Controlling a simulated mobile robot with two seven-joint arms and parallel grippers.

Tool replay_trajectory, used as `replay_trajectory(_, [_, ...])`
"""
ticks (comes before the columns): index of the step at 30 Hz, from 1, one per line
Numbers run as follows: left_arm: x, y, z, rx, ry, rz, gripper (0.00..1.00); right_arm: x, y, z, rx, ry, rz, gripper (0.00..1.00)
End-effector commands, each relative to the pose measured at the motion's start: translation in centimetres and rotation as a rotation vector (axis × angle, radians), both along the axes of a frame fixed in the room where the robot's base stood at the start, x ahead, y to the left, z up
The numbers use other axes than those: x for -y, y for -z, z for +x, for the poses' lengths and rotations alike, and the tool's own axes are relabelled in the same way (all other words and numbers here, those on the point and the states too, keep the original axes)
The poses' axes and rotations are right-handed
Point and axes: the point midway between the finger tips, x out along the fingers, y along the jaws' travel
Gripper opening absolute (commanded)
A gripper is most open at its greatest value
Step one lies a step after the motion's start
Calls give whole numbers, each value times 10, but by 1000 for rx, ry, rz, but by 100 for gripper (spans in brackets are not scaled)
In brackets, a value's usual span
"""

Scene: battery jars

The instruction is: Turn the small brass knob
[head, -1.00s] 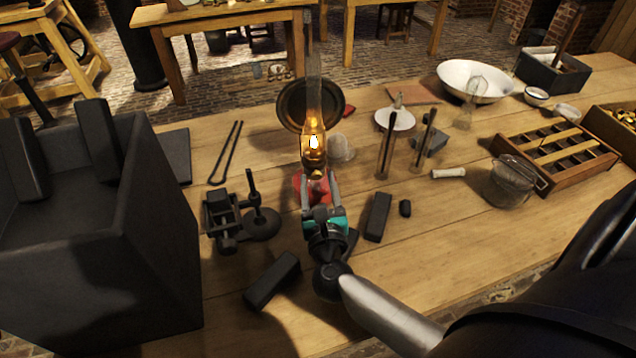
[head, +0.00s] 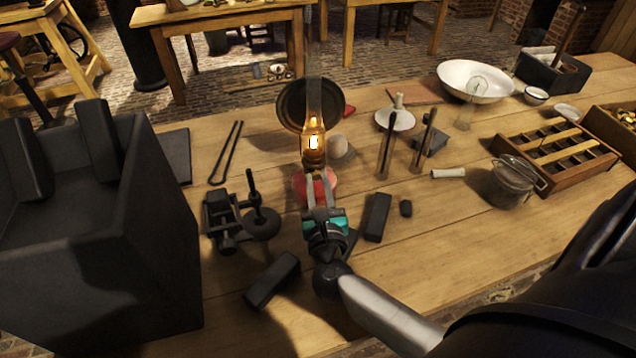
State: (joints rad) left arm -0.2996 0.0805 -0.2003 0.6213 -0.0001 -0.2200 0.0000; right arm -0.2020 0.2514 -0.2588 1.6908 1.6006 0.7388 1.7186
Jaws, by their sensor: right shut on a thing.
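A lit oil lamp (head: 313,150) with a tall glass chimney, a brass-coloured burner and a red base (head: 302,188) stands on the wooden table. A dark round reflector (head: 291,103) is behind its chimney. My right gripper (head: 319,180) comes in from the front, with its fingertips at the lamp just below the burner. It is shut on the small brass knob, which the fingertips hide almost fully. My left gripper is not in view.
A large dark box (head: 165,240) stands at left. A black metal device (head: 222,222) and dark blocks (head: 272,280) (head: 377,217) lie near my right gripper. Two dark upright rods (head: 387,150) (head: 424,145), a wire-handled jar (head: 512,180) and a compartment tray (head: 540,178) are to the right.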

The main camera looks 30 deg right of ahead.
Motion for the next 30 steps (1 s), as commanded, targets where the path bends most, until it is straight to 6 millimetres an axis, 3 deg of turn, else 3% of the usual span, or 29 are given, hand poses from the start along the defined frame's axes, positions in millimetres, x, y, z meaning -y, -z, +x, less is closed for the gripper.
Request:
replay_trajectory(11, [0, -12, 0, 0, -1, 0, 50, 0, -1, -1, -73, 1, -146, 0])
replay_trajectory(30, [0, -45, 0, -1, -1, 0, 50, 0, -1, 0, -331, -1, -684, 0])
